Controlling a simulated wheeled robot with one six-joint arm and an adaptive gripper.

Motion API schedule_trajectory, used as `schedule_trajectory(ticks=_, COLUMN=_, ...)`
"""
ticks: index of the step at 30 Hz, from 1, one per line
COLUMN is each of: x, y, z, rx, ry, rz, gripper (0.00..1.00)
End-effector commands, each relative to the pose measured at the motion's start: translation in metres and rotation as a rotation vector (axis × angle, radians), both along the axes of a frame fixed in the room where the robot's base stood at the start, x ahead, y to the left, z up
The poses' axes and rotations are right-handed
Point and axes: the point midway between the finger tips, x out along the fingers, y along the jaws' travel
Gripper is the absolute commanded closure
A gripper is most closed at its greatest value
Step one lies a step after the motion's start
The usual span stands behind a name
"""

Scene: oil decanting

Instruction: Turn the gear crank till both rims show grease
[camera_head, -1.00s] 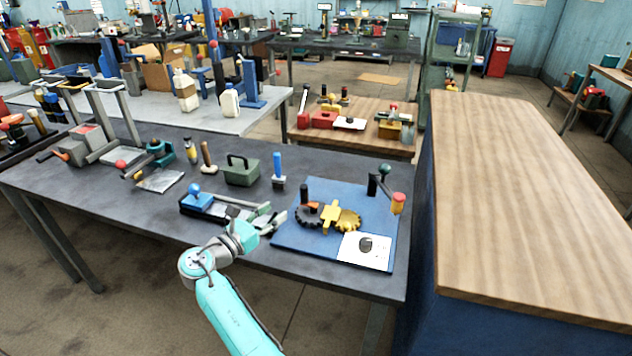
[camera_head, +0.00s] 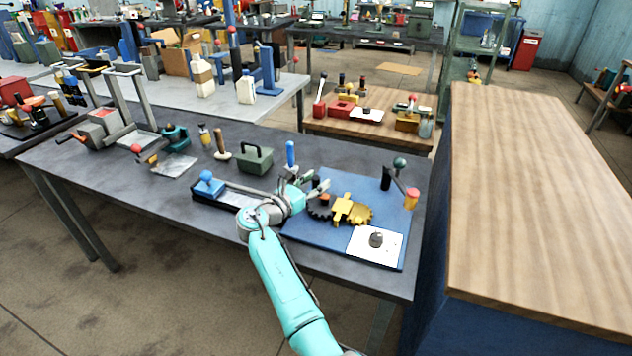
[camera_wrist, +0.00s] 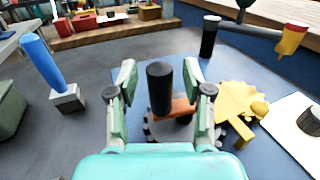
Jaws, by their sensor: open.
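The gear crank has an upright black handle (camera_wrist: 160,90) on an orange arm (camera_wrist: 181,107), over a dark toothed gear (camera_head: 318,211). A yellow gear (camera_head: 358,214) sits to its right, with a yellow bracket (camera_head: 342,209) between them; it also shows in the wrist view (camera_wrist: 232,98). All are on a blue board (camera_head: 330,244). My gripper (camera_head: 316,185) is open at the crank. In the wrist view its fingers (camera_wrist: 160,78) stand on either side of the black handle, with gaps visible. In the head view my gripper hides the handle. I cannot make out grease on the rims.
A white plate (camera_head: 369,252) with a dark knob lies at the board's front right. A lever with a red-yellow grip (camera_head: 411,199) stands at the back right. A blue-handled tool (camera_head: 291,156) and a green box (camera_head: 253,158) stand behind left. A wooden-topped cabinet (camera_head: 540,200) borders the right.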

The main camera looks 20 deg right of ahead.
Motion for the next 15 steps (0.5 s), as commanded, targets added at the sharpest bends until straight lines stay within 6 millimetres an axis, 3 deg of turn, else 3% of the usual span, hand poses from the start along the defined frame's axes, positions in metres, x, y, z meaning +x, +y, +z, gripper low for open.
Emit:
schedule_trajectory(ticks=10, x=0.0019, y=-0.0026, z=-0.0001, rx=0.0, ry=0.0, rz=0.0, gripper=0.5)
schedule_trajectory(ticks=15, x=0.0018, y=-0.0025, z=-0.0002, rx=0.0, ry=0.0, rz=0.0, gripper=0.92)
